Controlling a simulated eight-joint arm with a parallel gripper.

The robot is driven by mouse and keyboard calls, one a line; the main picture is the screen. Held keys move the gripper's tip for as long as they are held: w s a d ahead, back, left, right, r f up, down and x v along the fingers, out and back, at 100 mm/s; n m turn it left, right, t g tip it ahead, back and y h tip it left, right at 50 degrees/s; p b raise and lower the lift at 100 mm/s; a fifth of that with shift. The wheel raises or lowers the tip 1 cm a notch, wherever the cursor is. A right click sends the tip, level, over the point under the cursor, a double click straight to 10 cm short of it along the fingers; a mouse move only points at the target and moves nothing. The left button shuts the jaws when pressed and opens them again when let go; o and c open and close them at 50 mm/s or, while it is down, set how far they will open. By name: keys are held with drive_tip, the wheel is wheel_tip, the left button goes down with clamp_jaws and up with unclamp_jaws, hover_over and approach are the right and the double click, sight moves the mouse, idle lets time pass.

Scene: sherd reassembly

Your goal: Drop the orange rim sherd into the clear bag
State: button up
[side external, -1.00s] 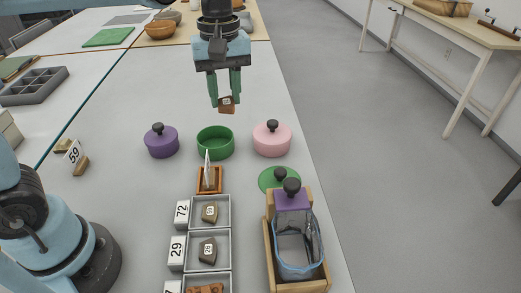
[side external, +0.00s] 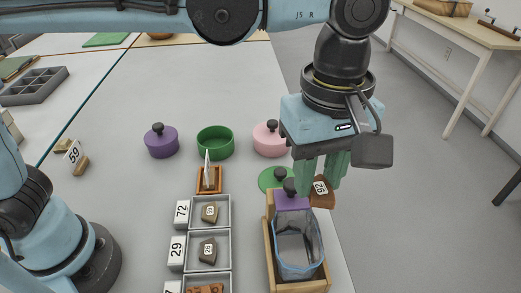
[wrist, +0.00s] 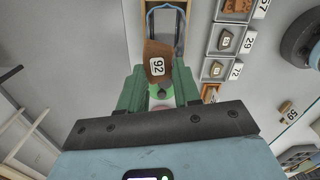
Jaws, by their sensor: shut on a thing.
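My gripper (side external: 318,188) is shut on an orange-brown sherd (side external: 321,193) with a white label reading 92. In the wrist view the sherd (wrist: 157,52) sticks out beyond the green fingertips. In the side view it appears to the right of the purple piece at the back of the wooden stand, above table level. The clear bag (side external: 297,255) hangs open in the wooden stand (side external: 270,258), in front of and slightly left of the gripper. The bag also shows in the wrist view (wrist: 165,22), beyond the sherd and partly hidden by it.
A purple block with a dark knob (side external: 291,199) stands at the bag's back. Grey trays (side external: 229,222) with sherds and number cards lie left of the stand. A green bowl (side external: 215,143), purple pot (side external: 161,141) and pink pot (side external: 268,139) stand behind. The table's right edge is close.

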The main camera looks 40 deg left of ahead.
sight(317, 182)
wheel_tip(317, 182, down, 4)
drive_tip(key=shift+w+r, duration=0.1)
drive_tip(key=shift+r, duration=0.1)
wheel_tip(317, 182, down, 7)
drive_tip(key=shift+f, duration=0.2)
idle(0.4)
drive_tip(key=shift+a, duration=0.1)
drive_tip(key=o, duration=1.1)
drive_tip(key=shift+r, duration=0.15)
wheel_tip(317, 182, up, 12)
drive_tip(key=shift+f, duration=0.1)
drive_tip(key=shift+a, duration=0.1)
